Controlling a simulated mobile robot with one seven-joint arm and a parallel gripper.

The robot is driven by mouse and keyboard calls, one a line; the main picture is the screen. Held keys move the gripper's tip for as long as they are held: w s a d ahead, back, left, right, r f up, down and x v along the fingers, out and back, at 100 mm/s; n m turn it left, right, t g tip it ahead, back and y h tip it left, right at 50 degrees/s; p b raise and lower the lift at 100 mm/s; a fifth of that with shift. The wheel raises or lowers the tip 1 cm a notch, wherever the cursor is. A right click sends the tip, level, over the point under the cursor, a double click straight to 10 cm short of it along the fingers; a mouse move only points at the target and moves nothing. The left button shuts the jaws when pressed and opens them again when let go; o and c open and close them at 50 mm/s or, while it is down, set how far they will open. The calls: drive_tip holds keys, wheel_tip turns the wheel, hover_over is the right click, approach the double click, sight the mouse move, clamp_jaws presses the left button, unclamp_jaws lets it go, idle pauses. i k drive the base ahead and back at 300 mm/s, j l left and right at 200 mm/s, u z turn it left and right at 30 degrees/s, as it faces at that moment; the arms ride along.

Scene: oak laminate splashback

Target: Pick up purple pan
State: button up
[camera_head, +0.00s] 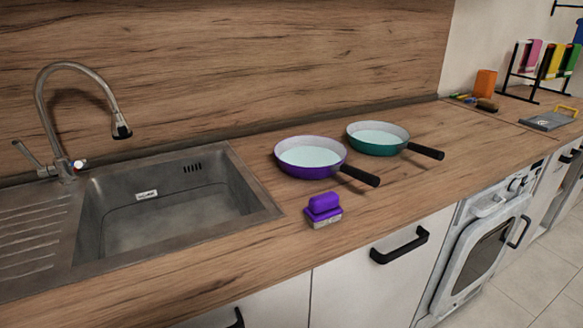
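The purple pan (310,172) sits upright on the wooden counter, right of the sink. It has a purple outside, a pale inside and a black handle (360,175) that points right and toward the counter's front edge. A teal pan (378,150) with a black handle stands just behind it to the right. My gripper is not in view.
A purple-handled brush or sponge (323,210) lies in front of the purple pan, near the counter's front edge. A metal sink (170,205) with a tall curved tap (80,85) is on the left. An oven (480,255) and cabinets are below.

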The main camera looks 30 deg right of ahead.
sight(308, 157)
drive_tip(key=l+z, duration=0.75)
drive_tip(key=i+l+z, duration=0.15)
drive_tip(key=z, duration=0.25)
drive_tip(key=l, duration=0.1)
